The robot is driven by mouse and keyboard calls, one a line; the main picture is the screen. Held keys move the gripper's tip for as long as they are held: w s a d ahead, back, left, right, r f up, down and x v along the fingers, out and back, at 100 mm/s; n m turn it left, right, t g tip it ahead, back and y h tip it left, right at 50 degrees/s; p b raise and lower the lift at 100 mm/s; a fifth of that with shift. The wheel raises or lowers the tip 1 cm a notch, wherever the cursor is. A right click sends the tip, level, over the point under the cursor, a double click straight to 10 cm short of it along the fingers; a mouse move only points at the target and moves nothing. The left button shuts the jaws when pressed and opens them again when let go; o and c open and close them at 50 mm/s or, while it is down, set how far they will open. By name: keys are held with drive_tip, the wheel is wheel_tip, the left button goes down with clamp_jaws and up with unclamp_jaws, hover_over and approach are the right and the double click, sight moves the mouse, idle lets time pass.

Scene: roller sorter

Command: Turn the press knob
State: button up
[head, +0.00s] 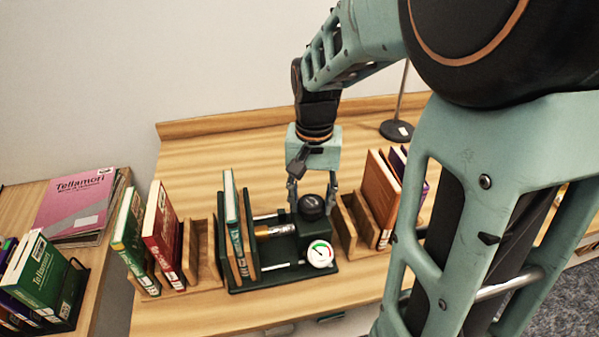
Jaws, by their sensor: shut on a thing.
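The press (265,284) is a dark green device in the middle of the desk, with metal rods and a round white gauge (320,254) on its front right. Its knob (312,205) is black and round and sits on top of the block above the gauge. My gripper (313,198) reaches down from above, with one finger on each side of the knob, and is shut on it.
A green book (128,238) and a red book (162,232) stand in a wooden holder left of the press. Orange and purple books (381,195) stand in another holder close on the right. A lamp base (396,130) stands behind. The desk's back left (195,160) is clear.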

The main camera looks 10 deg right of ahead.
sight(311, 201)
idle(0.4)
drive_tip(key=o, duration=1.2)
drive_tip(key=shift+c, duration=0.2)
drive_tip(key=shift+r, duration=0.1)
wheel_tip(311, 201, up, 12)
drive_tip(key=shift+w, duration=0.15)
